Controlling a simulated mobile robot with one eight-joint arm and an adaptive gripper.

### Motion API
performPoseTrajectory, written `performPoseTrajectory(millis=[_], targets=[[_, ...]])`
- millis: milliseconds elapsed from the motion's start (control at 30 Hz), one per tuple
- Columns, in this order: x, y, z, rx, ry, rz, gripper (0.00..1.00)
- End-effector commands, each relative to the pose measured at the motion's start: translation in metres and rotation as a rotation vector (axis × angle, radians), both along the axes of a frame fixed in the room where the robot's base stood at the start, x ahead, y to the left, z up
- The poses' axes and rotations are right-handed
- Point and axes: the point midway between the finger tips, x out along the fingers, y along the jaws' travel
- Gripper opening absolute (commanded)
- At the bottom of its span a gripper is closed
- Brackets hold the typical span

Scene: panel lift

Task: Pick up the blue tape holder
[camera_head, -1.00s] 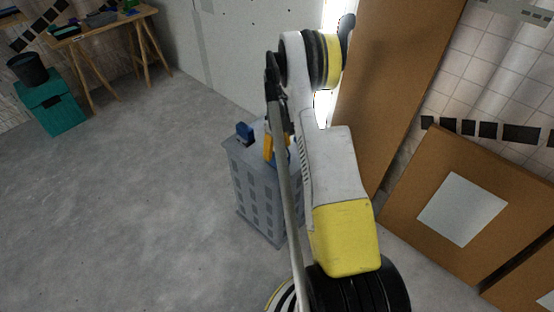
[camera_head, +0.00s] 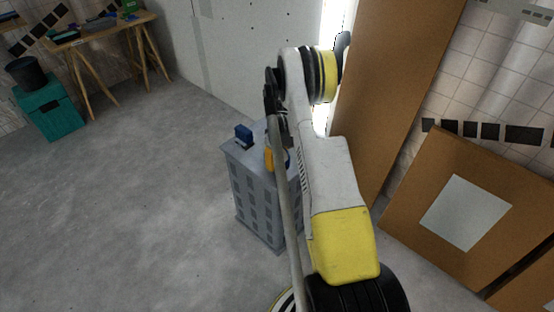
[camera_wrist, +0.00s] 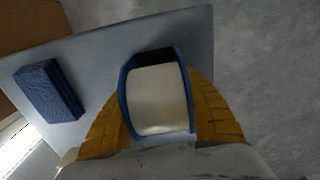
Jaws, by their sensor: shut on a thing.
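The blue tape holder (camera_wrist: 158,98) carries a wide whitish tape roll and sits between the two yellow fingers of my gripper (camera_wrist: 160,80) in the wrist view. The fingers are shut against its left and right sides. It appears to be at the top of the grey cabinet; I cannot tell whether it still touches it. In the head view a yellow finger of my gripper (camera_head: 270,158) shows over the cabinet, and my arm hides most of the holder.
The grey cabinet (camera_head: 253,190) stands on open concrete floor. A dark blue block (camera_head: 244,135) lies on its top, left of my gripper, also in the wrist view (camera_wrist: 49,90). Tall brown panels (camera_head: 390,90) stand close on the right. Floor to the left is clear.

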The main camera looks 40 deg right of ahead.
Motion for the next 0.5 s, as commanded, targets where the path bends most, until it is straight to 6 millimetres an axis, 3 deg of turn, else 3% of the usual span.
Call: performPoseTrajectory(millis=[267, 500], targets=[[0.0, 0.0, 0.003, 0.0, 0.0, 0.0, 0.08], [0.0, 0.0, 0.034, 0.0, 0.0, 0.0, 0.08]])
